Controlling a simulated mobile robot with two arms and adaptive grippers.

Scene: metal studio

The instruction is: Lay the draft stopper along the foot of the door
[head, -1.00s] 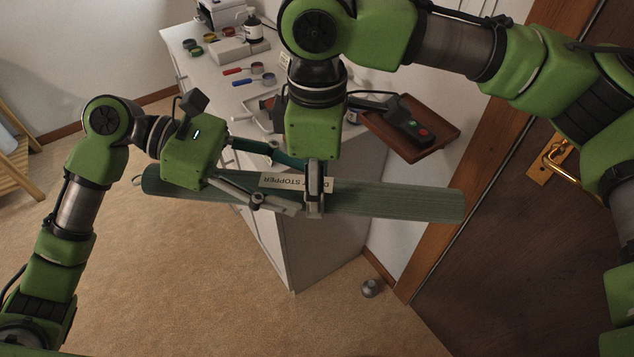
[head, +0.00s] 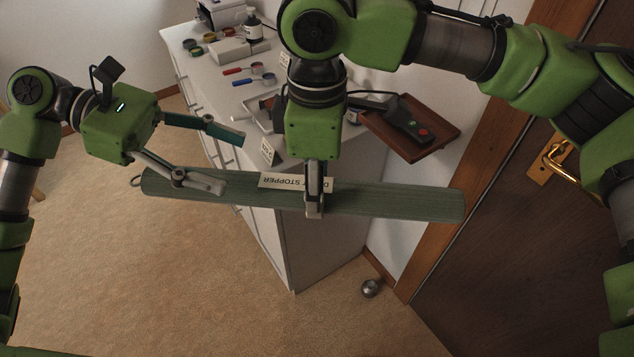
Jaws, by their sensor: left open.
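The draft stopper (head: 400,204) is a long grey-green roll with a pale label and a small ring at its left end. It hangs level in the air in front of the white cabinet. My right gripper (head: 315,208) reaches down over its middle and is closed around it, partly covering the label. My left gripper (head: 232,162) is open and empty; its fingers are spread near the left part of the roll, one above it and one seen in front of it.
The white cabinet (head: 325,255) carries several small tools, a bottle (head: 253,24) and cups. A wooden shelf (head: 440,143) holds a dark device with red and green buttons. A metal door stop (head: 371,288) is on the carpet near the door frame (head: 425,270).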

